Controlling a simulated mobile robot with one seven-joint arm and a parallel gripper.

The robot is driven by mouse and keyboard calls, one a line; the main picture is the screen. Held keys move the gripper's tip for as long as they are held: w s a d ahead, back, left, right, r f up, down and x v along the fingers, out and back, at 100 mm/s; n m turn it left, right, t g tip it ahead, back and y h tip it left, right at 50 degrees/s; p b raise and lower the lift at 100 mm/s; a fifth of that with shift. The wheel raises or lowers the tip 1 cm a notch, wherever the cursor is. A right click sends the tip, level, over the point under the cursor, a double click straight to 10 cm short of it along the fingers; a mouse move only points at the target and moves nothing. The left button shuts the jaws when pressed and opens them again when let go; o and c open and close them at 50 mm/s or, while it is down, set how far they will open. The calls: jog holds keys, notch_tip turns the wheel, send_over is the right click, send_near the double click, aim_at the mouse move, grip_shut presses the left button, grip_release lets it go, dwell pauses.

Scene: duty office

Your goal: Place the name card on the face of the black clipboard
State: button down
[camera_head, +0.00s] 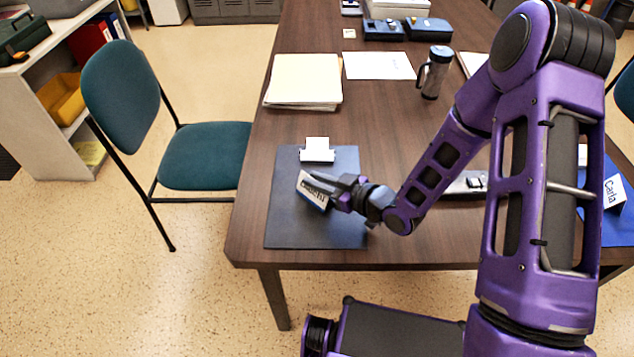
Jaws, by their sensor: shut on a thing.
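The black clipboard (291,228) lies flat near the front left corner of the table, looking dark blue-black, with its pale clip (317,150) at the far end. My gripper (334,190) comes in from the right above the clipboard and is shut on a white name card (311,189) with dark lettering and a blue lower edge. The card is tilted, over the middle of the clipboard's face. I cannot tell whether it touches the face. The gripper hides part of the clipboard's right side.
A second name card reading "Carla" (613,191) stands on a blue surface (618,228) at the right, partly behind my arm. A folder stack (304,80), papers (379,65) and a travel mug (434,73) are farther back. A teal chair (205,155) stands at the table's left.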

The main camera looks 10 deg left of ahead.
jog(key=shift+f, duration=0.2)
jog(key=c, duration=0.8)
grip_release()
jog(key=p+v, duration=0.1)
jog(key=v, duration=1.1)
